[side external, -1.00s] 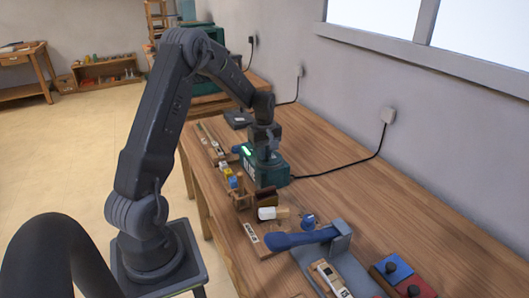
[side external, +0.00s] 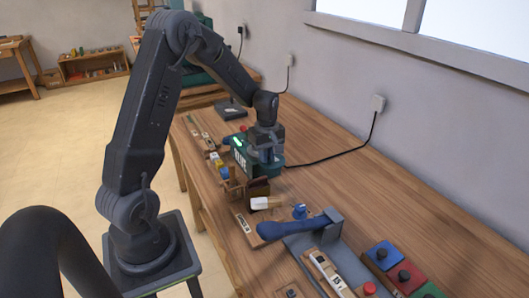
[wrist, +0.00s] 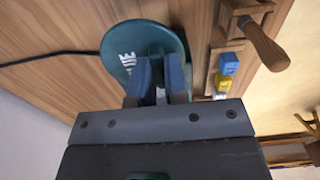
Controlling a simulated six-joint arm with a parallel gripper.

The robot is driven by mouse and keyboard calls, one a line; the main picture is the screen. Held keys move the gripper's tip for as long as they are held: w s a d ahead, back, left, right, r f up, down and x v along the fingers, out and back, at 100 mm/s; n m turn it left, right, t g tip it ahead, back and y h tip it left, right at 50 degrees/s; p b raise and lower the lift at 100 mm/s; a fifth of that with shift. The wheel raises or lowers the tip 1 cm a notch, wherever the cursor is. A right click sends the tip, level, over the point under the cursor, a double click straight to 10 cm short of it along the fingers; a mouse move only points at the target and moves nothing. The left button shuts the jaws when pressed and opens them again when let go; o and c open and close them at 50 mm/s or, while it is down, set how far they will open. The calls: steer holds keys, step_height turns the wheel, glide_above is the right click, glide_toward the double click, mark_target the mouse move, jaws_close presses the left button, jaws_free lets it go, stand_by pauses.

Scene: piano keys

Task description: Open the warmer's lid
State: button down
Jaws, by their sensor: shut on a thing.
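The warmer (side external: 241,158) is a teal unit with white lettering and a green light, standing on the bench below the bent arm. In the wrist view its rounded teal body (wrist: 129,45) lies beyond my fingers. My gripper (side external: 265,156) points down at the warmer's top. In the wrist view the two blue-grey fingers (wrist: 160,78) are a little apart at the warmer, closed on a part of its lid. I see no clear gap between lid and body.
A black cable (side external: 335,156) runs from the warmer to the wall socket. In front stand a wooden rack (side external: 232,188), a white-ended block (side external: 268,203) and a blue-handled tool (side external: 290,228). Yellow and blue pieces (wrist: 225,72) lie beside the warmer. The bench is clear toward the wall.

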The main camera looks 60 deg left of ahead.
steer(key=c, duration=1.1)
jaws_free()
steer(key=shift+c, duration=0.2)
steer(key=shift+r, duration=0.1)
step_height(320, 180, up, 14)
steer(key=s+d+r+m+t, duration=0.2)
steer(key=s+d+m, duration=0.7)
steer(key=d, duration=0.2)
steer(key=s+d+r+m+t, duration=0.3)
steer(key=s+d+m, duration=0.6)
steer(key=d, duration=0.1)
steer(key=shift+d+t, duration=0.3)
steer(key=shift+d, duration=0.1)
